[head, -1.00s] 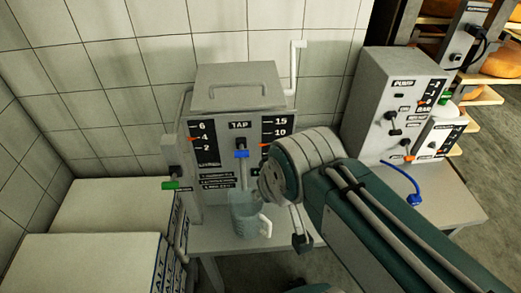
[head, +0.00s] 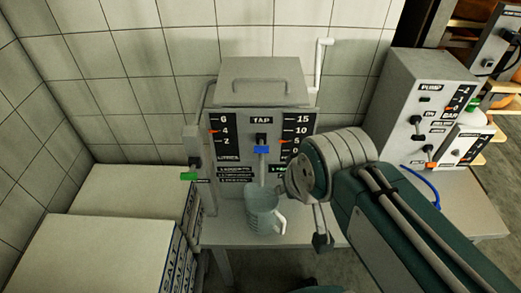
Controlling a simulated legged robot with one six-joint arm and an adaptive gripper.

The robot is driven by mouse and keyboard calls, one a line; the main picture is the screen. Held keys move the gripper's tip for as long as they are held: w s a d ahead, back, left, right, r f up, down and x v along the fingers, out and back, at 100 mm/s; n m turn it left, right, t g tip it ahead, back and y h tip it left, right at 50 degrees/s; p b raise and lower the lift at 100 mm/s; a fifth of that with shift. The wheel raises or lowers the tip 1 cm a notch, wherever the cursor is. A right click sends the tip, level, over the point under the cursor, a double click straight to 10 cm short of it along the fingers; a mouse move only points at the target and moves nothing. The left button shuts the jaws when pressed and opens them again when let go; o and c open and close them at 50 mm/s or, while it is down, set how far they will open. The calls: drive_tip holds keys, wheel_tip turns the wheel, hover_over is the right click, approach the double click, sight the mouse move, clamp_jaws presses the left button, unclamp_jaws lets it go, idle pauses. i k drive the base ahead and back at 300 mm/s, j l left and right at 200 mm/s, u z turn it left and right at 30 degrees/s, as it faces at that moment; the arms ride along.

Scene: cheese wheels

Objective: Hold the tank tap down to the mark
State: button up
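The grey tank (head: 262,82) stands against the tiled wall. A panel marked TAP is on its front, with a blue-ended tap lever (head: 262,149) above a pale spout. A translucent jug (head: 262,214) with a white handle is below the spout on the grey table (head: 225,232). The left scale's orange pointer (head: 213,131) is near 4, and the right scale's pointer (head: 283,141) is near 5. My arm comes in from the lower right. Its wrist is right of the tap and jug. My gripper (head: 322,243) shows only in part, right of the jug; its finger opening is unclear.
White salt boxes (head: 120,205) are stacked at left. A green-ended lever (head: 188,176) is on the tank's left side. A PUMP box (head: 425,105) stands at right, with a blue cable (head: 428,180) below it. Shelves stand behind at upper right.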

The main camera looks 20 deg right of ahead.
sight(261, 146)
drive_tip(key=l+u, duration=0.4)
drive_tip(key=l, duration=0.15)
drive_tip(key=k+l+u, duration=0.1)
drive_tip(key=l+u, duration=0.3)
drive_tip(key=k+l+u, duration=0.2)
drive_tip(key=l+u, duration=0.25)
drive_tip(key=l, duration=0.15)
